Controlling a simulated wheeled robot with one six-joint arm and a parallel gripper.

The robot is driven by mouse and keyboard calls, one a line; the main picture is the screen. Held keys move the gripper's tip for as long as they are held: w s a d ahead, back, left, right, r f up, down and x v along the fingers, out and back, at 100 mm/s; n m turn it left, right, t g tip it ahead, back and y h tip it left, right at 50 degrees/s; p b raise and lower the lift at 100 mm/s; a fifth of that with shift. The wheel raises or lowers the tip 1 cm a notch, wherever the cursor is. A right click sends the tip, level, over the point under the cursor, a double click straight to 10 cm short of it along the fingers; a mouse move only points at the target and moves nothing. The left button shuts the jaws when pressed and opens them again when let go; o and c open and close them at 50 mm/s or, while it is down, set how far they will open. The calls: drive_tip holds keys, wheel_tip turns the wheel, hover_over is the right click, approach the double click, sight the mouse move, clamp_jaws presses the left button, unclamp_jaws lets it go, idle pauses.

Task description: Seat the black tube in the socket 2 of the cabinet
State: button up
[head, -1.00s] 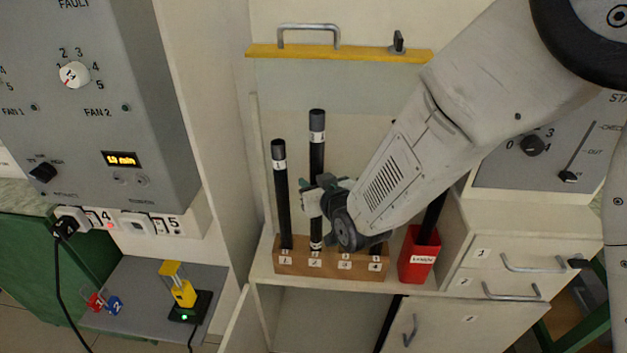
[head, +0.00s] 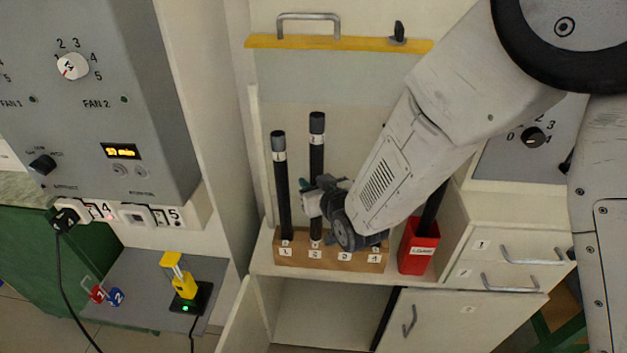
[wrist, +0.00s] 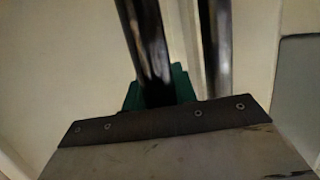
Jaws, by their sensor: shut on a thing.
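The black tube (head: 317,160) stands upright with a grey cap and a white label near its top. My gripper (head: 318,198) is shut on it low down, above the wooden block (head: 330,262). The tube's lower end meets the block at socket 2 and appears to be inside it; how deep it sits I cannot tell. In the wrist view the tube (wrist: 148,50) runs between the green jaws (wrist: 158,90). The sockets carry labels 1 to 4; my wrist partly covers the area above 3 and 4.
Another black tube (head: 281,190) stands in socket 1, close to the left. A red container (head: 418,250) with a dark tube stands right of the block. A raised yellow-edged panel (head: 350,43) is above. An open compartment (head: 325,305) lies below.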

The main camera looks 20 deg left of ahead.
drive_tip(key=shift+f, duration=2.25)
drive_tip(key=o, duration=1.1)
drive_tip(key=shift+o, duration=0.2)
drive_tip(key=v, duration=0.7)
drive_tip(key=shift+s+d, duration=0.25)
drive_tip(key=shift+s, duration=0.05)
drive_tip(key=shift+f, duration=0.1)
